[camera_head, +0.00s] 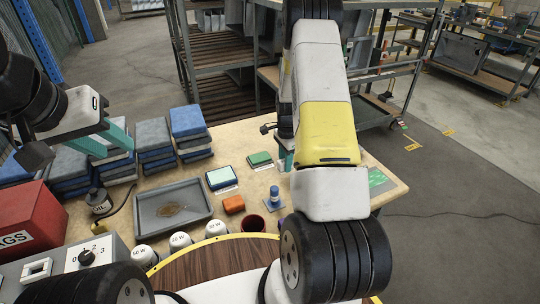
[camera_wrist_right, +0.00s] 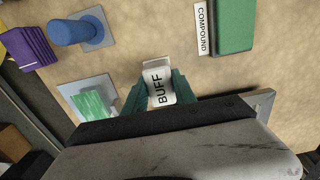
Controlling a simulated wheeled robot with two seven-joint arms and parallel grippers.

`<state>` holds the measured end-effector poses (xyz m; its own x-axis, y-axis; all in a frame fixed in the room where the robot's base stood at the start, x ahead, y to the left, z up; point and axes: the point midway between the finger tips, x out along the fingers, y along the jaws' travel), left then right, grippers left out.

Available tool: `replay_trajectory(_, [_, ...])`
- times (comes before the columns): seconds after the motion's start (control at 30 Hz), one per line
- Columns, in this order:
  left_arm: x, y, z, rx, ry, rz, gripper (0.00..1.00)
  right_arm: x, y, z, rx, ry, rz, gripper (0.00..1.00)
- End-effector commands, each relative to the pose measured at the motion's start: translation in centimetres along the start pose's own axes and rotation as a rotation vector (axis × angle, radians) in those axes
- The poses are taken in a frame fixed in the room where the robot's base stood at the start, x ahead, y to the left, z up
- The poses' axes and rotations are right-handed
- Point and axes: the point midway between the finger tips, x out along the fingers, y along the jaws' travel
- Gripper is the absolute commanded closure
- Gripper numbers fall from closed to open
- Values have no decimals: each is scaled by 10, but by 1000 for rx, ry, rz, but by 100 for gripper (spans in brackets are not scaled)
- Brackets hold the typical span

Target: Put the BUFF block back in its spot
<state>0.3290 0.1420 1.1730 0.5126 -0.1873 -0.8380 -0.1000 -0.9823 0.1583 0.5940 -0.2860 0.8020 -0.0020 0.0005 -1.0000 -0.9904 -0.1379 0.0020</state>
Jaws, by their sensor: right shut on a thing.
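The white BUFF block (camera_wrist_right: 158,88), with dark lettering, is between the teal fingers of my right gripper (camera_wrist_right: 160,95) in the right wrist view. My right gripper is shut on it, above the tan bench. In the head view my right forearm hides most of that gripper and the block. A grey square pad with a green piece (camera_wrist_right: 93,103) lies left of the fingers in the wrist view. My left gripper (camera_head: 106,140) is at the left in the head view, with its teal fingers apart and nothing seen between them. I cannot tell which spot belongs to the block.
A blue cylinder (camera_head: 273,196) stands on a small pad. A green block (camera_head: 260,158) labelled COMPOUND in the wrist view, an orange block (camera_head: 234,204), a dark red cup (camera_head: 252,223) and a grey tray (camera_head: 150,227) are nearby. Stacked blue-grey pads (camera_head: 188,122) stand at the left.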

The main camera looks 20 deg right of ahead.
Motion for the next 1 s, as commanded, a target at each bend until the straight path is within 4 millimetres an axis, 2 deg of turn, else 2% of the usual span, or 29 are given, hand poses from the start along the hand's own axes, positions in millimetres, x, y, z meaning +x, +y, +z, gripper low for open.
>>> replay_trajectory(0.13, [0, 0, 0, 0, 0, 0, 64, 11, 0, 0, 0, 0, 0, 100])
replay_trajectory(0.33, [0, 0, 0, 0, 0, 0, 64, 38, 0, 0, -1, -1, 0, 100])
replay_trajectory(0.7, [0, 0, 0, 0, 0, 0, 64, 43, -1, 0, -1, 0, -1, 100])
replay_trajectory(0.73, [0, 0, 0, 0, 0, 0, 64, 43, -1, 0, -1, 0, -2, 64])
replay_trajectory(0.8, [0, 0, 0, 0, 0, 0, 64, 43, -1, 0, -1, 0, -2, 50])
replay_trajectory(0.83, [0, 0, 0, 0, 0, 0, 64, 43, 0, 0, -1, 0, -1, 46])
replay_trajectory(1.0, [0, 0, 0, 0, 0, 0, 64, 43, 0, 0, -1, 0, -1, 46])
